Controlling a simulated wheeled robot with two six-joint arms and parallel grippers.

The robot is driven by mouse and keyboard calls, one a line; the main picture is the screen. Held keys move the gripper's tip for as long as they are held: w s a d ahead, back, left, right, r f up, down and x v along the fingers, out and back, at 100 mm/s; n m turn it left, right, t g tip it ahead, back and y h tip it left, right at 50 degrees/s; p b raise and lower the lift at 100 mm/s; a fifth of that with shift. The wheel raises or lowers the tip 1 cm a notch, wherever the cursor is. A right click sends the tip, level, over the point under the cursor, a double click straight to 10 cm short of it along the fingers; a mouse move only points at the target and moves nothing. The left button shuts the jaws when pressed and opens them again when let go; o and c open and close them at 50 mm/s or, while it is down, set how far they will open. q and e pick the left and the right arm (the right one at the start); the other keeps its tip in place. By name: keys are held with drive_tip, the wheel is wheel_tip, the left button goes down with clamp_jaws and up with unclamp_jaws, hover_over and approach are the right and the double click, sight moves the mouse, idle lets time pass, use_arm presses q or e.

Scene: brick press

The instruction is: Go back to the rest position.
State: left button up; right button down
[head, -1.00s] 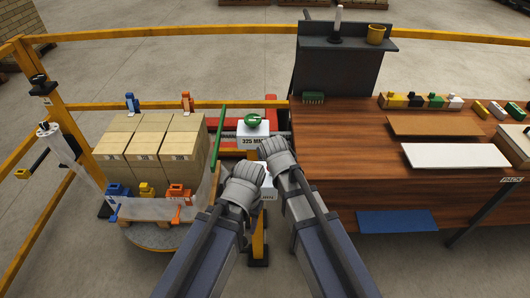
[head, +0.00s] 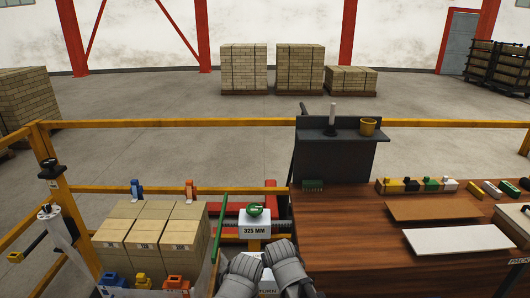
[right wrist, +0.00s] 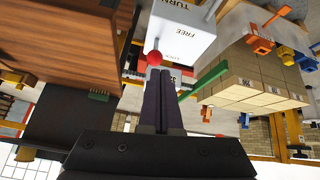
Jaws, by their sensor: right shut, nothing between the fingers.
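The grey wrist parts of my left arm (head: 243,274) and right arm (head: 285,268) show side by side at the bottom middle of the head view. The fingers of both grippers are hidden there. In the right wrist view my right gripper (right wrist: 168,75) is shut, with its two dark fingers together and nothing between them. A red ball knob (right wrist: 154,58) appears close to its fingertips, in front of a white box (right wrist: 185,28) marked "TURN" and "FREE". I cannot tell whether the fingers touch the knob.
A stack of tan bricks (head: 152,233) with coloured clamps stands left of my arms. A wooden bench (head: 345,255) with boards (head: 455,239) stands right. A white label box with a green top (head: 255,222) stands just ahead. A yellow rail (head: 210,124) crosses behind.

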drive_tip(key=s+d+f+n+g, duration=0.1)
drive_tip(key=s+f+g, duration=0.1)
drive_tip(key=s, duration=0.7)
drive_tip(key=s+d+f+g+h, duration=0.1)
drive_tip(key=s+f+g, duration=0.1)
drive_tip(key=s+g, duration=0.3)
drive_tip(key=s, duration=0.3)
drive_tip(key=shift+s+d+n+h, duration=0.3)
drive_tip(key=shift+s+n, duration=0.1)
